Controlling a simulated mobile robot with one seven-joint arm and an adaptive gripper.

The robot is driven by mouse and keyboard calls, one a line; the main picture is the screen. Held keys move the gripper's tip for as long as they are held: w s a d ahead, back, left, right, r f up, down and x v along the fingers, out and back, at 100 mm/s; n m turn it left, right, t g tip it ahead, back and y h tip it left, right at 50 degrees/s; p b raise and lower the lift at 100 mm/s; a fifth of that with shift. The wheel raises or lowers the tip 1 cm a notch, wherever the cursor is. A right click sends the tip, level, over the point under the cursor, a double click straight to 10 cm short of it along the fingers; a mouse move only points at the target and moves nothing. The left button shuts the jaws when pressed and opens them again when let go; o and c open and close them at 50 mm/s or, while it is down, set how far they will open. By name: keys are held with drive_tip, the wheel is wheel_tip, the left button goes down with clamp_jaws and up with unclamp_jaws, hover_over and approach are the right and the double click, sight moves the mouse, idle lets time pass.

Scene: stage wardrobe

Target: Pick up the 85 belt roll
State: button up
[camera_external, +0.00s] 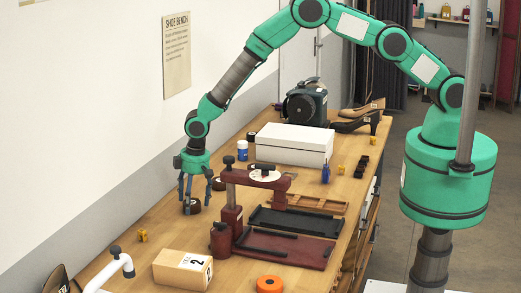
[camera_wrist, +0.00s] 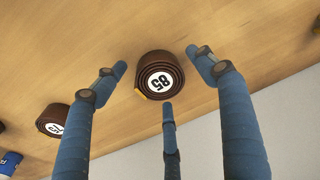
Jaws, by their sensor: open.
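The 85 belt roll (camera_wrist: 158,78) is a dark brown coil with a white label reading 85, lying flat on the bench. In the outside view a dark brown roll (camera_external: 191,206) shows beneath my gripper (camera_external: 193,200), partly hidden by the fingers. In the wrist view my gripper (camera_wrist: 163,80) is open, with blue fingers left and right of the roll and a third finger below it. I cannot tell whether any finger touches the roll. A second brown roll (camera_wrist: 54,119), its label seemingly 75, lies to the lower left.
A dark red press-like tool (camera_external: 255,180) stands right of my gripper. A white box (camera_external: 293,145) and a sewing-machine-like dark device (camera_external: 305,103) stand behind. A cardboard box (camera_external: 183,269) marked 2 is nearer the front. The wall borders the bench's left side.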

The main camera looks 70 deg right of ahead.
sight(193, 202)
drive_tip(key=c, duration=1.3)
drive_tip(key=shift+r, duration=0.1)
drive_tip(key=shift+r, duration=0.65)
drive_tip(key=shift+s+d+r+b, duration=0.1)
drive_tip(key=shift+s+r+b, duration=0.1)
drive_tip(key=shift+r, duration=0.35)
drive_tip(key=shift+s+d+r+b, duration=0.1)
drive_tip(key=shift+s+r+b, duration=0.1)
drive_tip(key=shift+r, duration=0.3)
drive_tip(key=s+d, duration=0.1)
drive_tip(key=s, duration=0.3)
drive_tip(key=s+d+r, duration=0.1)
drive_tip(key=s+d, duration=0.1)
drive_tip(key=s, duration=0.3)
drive_tip(key=s+d+b, duration=0.1)
drive_tip(key=s+d, duration=0.1)
drive_tip(key=s, duration=0.3)
drive_tip(key=shift+s+r, duration=0.15)
drive_tip(key=shift+r, duration=0.05)
